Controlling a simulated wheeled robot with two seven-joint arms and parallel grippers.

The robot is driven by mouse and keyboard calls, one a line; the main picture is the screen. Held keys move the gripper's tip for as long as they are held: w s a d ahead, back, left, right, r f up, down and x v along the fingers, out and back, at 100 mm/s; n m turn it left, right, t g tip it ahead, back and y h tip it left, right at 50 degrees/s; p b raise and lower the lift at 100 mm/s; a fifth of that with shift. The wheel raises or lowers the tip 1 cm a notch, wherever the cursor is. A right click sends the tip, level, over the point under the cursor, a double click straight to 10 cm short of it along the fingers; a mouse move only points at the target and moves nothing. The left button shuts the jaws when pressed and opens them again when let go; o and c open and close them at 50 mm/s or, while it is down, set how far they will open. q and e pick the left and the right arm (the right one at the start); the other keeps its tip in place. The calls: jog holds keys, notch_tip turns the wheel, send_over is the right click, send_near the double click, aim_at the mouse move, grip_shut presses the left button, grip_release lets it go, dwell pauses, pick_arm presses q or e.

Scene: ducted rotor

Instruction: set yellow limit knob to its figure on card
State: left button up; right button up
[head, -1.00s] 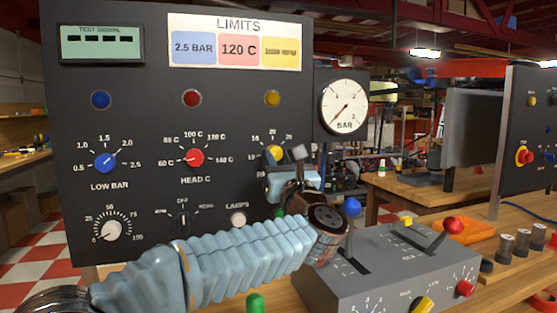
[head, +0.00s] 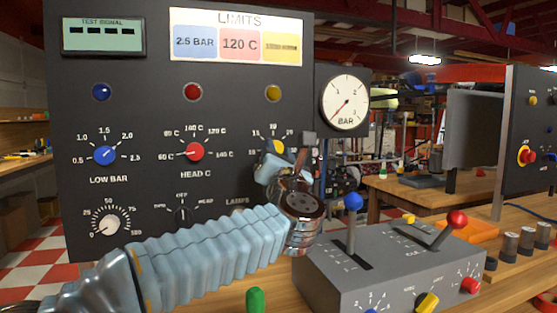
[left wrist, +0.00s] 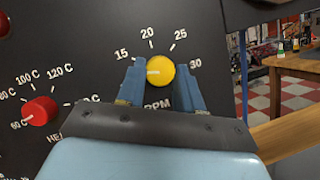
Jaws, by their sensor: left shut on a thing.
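The yellow limit knob (left wrist: 160,70) sits on the dark panel (left wrist: 90,40) inside a scale with the figures 15, 20, 25 and 30 in the left wrist view. Its white mark points left, toward the low end. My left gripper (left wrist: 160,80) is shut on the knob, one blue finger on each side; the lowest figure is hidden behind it. In the head view the left gripper (head: 270,163) partly covers the yellow knob (head: 277,146). The yellow card (head: 281,47) is at the panel's top right, its figure too small to read. My right gripper is out of view.
A red knob (head: 194,152) and a blue knob (head: 104,155) are left of the yellow one. A pressure gauge (head: 345,102) is on the panel's right. A grey lever box (head: 340,280) stands below right, with a blue-topped lever (head: 352,203) close to my wrist.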

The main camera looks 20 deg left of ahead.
pick_arm(q)
jog(key=shift+a+r+m+h+p, duration=0.1)
jog(key=shift+m+h+p, duration=0.55)
jog(key=shift+m, duration=0.85)
jog(key=shift+r+m+h+p, duration=0.1)
jog(key=shift+m+h+p, duration=0.55)
jog(key=shift+m, duration=0.85)
jog(key=shift+f, duration=0.1)
jog(key=o, duration=1)
jog(key=shift+o, duration=0.2)
jog(key=shift+s, duration=0.1)
jog(key=b+v, duration=0.3)
jog(key=v, duration=1)
jog(key=shift+s+b, duration=0.4)
